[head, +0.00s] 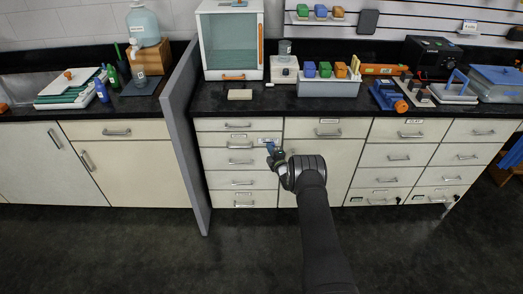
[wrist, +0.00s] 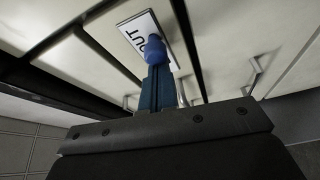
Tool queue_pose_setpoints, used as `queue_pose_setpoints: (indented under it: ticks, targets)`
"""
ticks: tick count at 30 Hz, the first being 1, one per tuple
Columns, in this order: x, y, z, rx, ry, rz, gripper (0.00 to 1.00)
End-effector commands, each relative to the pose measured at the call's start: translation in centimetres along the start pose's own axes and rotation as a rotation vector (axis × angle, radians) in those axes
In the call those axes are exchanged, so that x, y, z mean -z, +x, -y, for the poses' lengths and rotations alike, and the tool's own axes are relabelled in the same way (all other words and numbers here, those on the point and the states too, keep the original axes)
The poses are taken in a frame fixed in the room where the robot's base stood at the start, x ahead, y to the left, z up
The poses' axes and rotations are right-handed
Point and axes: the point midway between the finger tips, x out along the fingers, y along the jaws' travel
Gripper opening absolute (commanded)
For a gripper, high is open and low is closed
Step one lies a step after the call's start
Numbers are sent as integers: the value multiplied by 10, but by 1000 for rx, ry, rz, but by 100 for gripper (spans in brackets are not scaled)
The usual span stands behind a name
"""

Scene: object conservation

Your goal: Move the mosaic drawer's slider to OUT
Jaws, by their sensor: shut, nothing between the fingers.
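A white sign plate (wrist: 139,32) with the word OUT shows on a cream drawer front in the wrist view. A bright blue rounded knob (wrist: 153,48), seemingly the slider, is in front of the plate, beside the word OUT. My gripper (wrist: 155,75) is shut, its dark blue fingers together, with their tips at or just below the knob. I cannot tell whether they touch it.
Drawer handles (head: 239,161) stick out along the fronts. A grey partition (head: 181,115) stands left of this column. The dark counter (head: 340,103) above holds a glass-fronted cabinet (head: 232,45) and a bin rack (head: 328,88). The floor in front is clear.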

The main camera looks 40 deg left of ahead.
Motion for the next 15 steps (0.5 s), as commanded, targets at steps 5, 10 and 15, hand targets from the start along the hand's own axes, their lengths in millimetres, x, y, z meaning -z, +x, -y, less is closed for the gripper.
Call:
queue_pose_setpoints:
  ticks: [5, 10, 15]
  targets:
    - [-5, -9, 0, 2, 3, 9, 0]
    - [-5, -30, 0, 3, 3, 10, 0]
    - [-3, -57, 0, 3, 2, 7, 0]
